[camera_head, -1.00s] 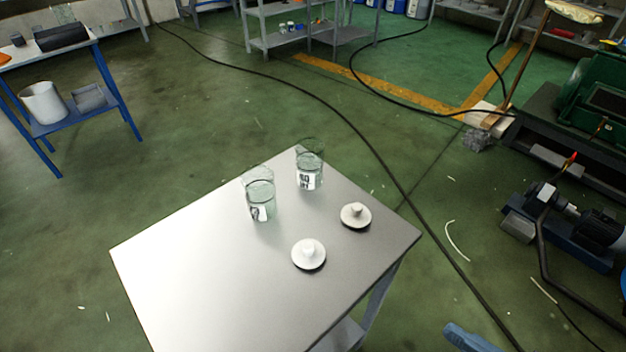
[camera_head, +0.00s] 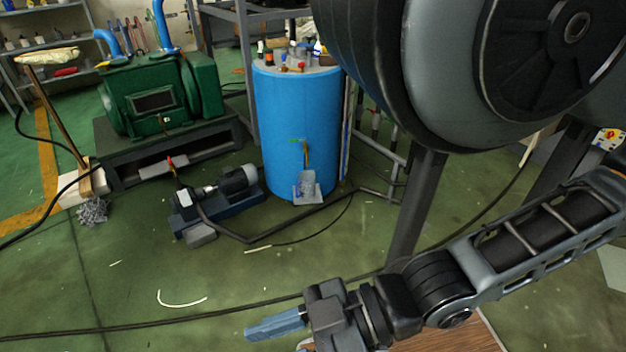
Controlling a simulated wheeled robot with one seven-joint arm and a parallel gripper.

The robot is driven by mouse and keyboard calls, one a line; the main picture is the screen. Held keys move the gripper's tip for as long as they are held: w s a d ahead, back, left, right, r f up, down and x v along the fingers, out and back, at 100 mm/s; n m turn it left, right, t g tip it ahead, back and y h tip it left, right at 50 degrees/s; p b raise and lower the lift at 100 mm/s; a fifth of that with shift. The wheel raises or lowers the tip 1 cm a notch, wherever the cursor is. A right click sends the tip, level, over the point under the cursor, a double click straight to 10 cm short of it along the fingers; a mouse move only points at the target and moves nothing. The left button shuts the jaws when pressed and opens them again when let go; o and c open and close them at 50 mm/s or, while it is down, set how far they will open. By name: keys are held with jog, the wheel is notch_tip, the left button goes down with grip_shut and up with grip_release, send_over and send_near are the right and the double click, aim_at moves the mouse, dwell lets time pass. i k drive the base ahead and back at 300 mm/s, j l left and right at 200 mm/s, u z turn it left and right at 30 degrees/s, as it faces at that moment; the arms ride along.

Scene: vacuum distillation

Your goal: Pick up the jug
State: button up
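A small clear container (camera_head: 305,184), which looks like a jug, stands on a small light ledge low on the front of the blue tank, below a tap (camera_head: 305,153). Its handle cannot be made out. My gripper (camera_head: 275,326) is at the bottom of the view, pointing left, with a blue-grey finger showing. It is well in front of the container and apart from it. I see nothing held, but the fingers overlap from this side and their gap is hidden.
The blue tank (camera_head: 290,115) stands at the back centre. A pump (camera_head: 220,195) with a black hose sits on the floor left of it. A green machine (camera_head: 160,95) is farther left. A large dark drum (camera_head: 460,70) on metal legs fills the upper right. Cables cross the floor.

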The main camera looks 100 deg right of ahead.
aim_at(306, 185)
jog(key=z, duration=2.65)
jog(key=i+l+u, duration=0.2)
jog(key=i+l, duration=0.2)
jog(key=l, duration=0.25)
jog(key=i+l+u, duration=0.1)
jog(key=l, duration=0.25)
jog(key=i+l, duration=0.25)
jog(key=i+l+u, duration=0.15)
jog(key=l, duration=0.35)
